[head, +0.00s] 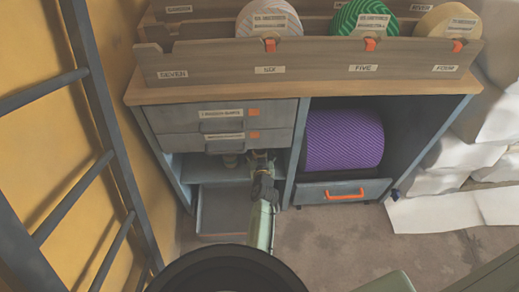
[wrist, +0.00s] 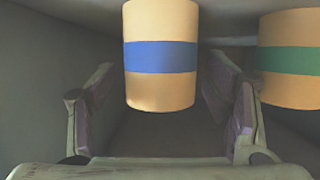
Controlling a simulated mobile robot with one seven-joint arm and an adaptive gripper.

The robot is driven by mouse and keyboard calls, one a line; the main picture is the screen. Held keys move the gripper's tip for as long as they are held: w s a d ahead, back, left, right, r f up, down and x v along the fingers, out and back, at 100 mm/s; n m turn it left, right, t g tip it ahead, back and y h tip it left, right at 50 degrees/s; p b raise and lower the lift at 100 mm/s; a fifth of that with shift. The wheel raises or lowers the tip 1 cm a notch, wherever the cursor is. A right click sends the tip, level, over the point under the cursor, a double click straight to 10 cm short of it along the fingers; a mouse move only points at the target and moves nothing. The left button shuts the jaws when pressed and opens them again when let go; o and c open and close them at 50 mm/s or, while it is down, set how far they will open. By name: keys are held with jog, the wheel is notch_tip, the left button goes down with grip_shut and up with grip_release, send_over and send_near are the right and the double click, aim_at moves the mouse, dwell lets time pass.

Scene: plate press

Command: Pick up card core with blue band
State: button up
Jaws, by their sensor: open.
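The card core with blue band (wrist: 161,57) is a tan cylinder in the upper middle of the wrist view. It stands between the two spread fingers of my gripper (wrist: 172,90), with a visible gap on each side. Its top is cut off by the picture edge. In the head view my gripper (head: 262,158) reaches into the open compartment under the two grey drawers. The gripper and the shadow there hide the blue-banded core from that side. My gripper is open and holds nothing.
A second tan core with a green band (wrist: 289,58) stands just right of the right finger. Compartment walls lie close around. Grey drawers (head: 222,126) are above the arm. A purple roll (head: 344,139) sits in the right compartment, above a drawer with an orange handle (head: 345,195).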

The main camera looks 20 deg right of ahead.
jog(key=shift+w+d+f, duration=0.1)
jog(key=shift+w+f, duration=0.15)
jog(key=shift+w, duration=0.2)
jog(key=shift+s+r, duration=0.1)
jog(key=shift+r, duration=0.05)
jog(key=shift+c, duration=0.2)
jog(key=c, duration=1.2)
